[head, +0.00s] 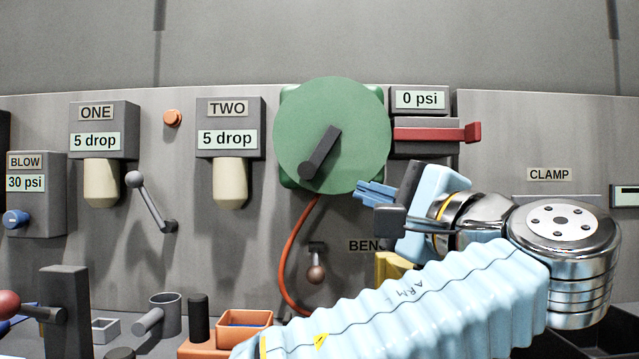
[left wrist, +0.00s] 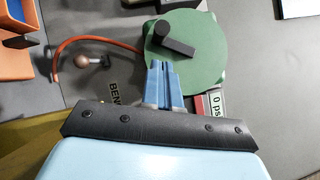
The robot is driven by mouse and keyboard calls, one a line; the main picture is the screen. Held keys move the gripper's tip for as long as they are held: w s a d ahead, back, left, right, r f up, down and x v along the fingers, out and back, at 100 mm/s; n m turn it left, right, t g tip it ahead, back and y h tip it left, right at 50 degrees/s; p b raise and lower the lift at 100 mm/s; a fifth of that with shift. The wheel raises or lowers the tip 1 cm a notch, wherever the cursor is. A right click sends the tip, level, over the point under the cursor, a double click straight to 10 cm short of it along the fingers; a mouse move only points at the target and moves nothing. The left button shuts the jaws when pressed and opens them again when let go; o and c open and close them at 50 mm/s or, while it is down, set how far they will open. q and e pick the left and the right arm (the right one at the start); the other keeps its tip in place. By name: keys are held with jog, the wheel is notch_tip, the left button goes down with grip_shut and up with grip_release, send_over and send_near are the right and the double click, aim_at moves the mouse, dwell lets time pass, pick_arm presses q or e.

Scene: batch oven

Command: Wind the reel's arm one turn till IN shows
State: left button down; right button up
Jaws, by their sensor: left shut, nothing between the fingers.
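The reel (head: 350,115) is a round green disc on the back panel, with an orange hose leaving its underside. Its dark arm (head: 322,150) slants from near the disc's middle down to a round knob at lower left. No IN marking is visible on it. My left gripper (head: 364,192) is shut and empty, its blue fingers beside the reel's lower right edge, apart from the arm. In the left wrist view the fingers (left wrist: 160,72) point towards the reel (left wrist: 210,60) and its arm (left wrist: 178,46); whether they touch the disc I cannot tell. My right gripper is out of view.
A red handle (head: 435,133) sticks out right of the reel under a 0 psi display (head: 420,99). A small knobbed lever (head: 316,268) hangs below the reel. Dispensers ONE and TWO are at left. An orange bin (head: 245,322) stands on the bench.

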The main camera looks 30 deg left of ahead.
pick_arm(q)
jog(key=x, duration=0.9)
jog(key=shift+w+a+p, duration=0.25)
jog(key=shift+a+p, duration=0.05)
jog(key=shift+p, duration=0.05)
jog(key=shift+a+r, duration=0.1)
